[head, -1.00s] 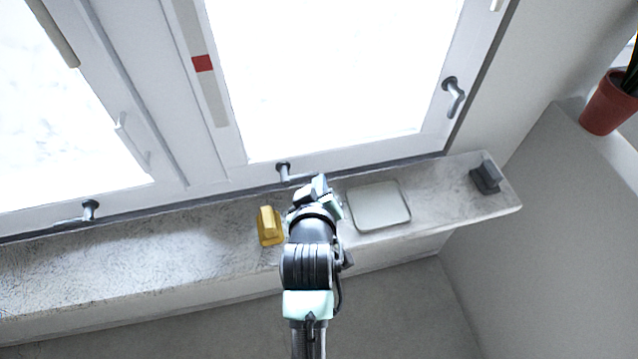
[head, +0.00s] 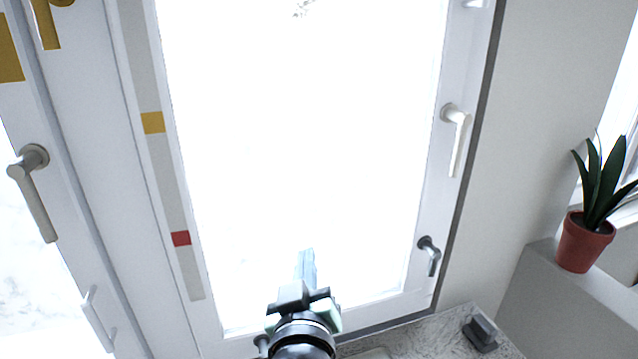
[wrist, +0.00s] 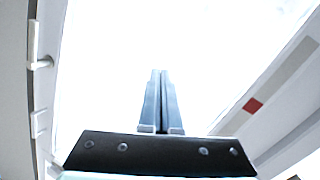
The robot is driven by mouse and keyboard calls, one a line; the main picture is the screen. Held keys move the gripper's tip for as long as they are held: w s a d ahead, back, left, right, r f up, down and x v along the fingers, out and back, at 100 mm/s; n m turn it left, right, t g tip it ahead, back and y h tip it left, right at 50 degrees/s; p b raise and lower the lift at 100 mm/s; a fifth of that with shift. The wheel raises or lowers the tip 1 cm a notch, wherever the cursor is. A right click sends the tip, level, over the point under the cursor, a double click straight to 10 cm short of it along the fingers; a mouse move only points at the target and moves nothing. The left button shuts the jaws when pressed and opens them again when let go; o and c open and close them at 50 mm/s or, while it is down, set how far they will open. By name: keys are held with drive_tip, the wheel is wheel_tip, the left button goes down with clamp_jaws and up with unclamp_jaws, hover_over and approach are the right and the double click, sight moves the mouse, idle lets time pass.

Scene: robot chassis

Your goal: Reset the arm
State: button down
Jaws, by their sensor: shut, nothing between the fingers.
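My gripper (head: 307,262) is at the bottom middle of the head view, raised in front of the bright window pane. In the wrist view my gripper (wrist: 160,85) points at the white pane with its two fingers pressed together. It is shut and nothing is held in it. My arm comes up from the bottom edge of the head view; its lower links are out of the picture.
The window (head: 310,150) has a white frame with several handles, one at the lower right (head: 429,255). A grey block (head: 480,333) sits on the stone sill (head: 440,335). A potted plant (head: 585,243) stands on a ledge at the right.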

drive_tip(key=s+r+m+t+b, duration=0.1)
drive_tip(key=s+r+t, duration=0.2)
drive_tip(key=r, duration=0.7)
drive_tip(key=s+d+r+m+t+b, duration=0.1)
drive_tip(key=s+r+m+t, duration=0.1)
drive_tip(key=s+r, duration=0.6)
drive_tip(key=s+d+r+m+t+b, duration=0.1)
drive_tip(key=s+r+t, duration=0.4)
drive_tip(key=r, duration=0.8)
drive_tip(key=shift+s+r, duration=0.25)
drive_tip(key=shift+s, duration=0.1)
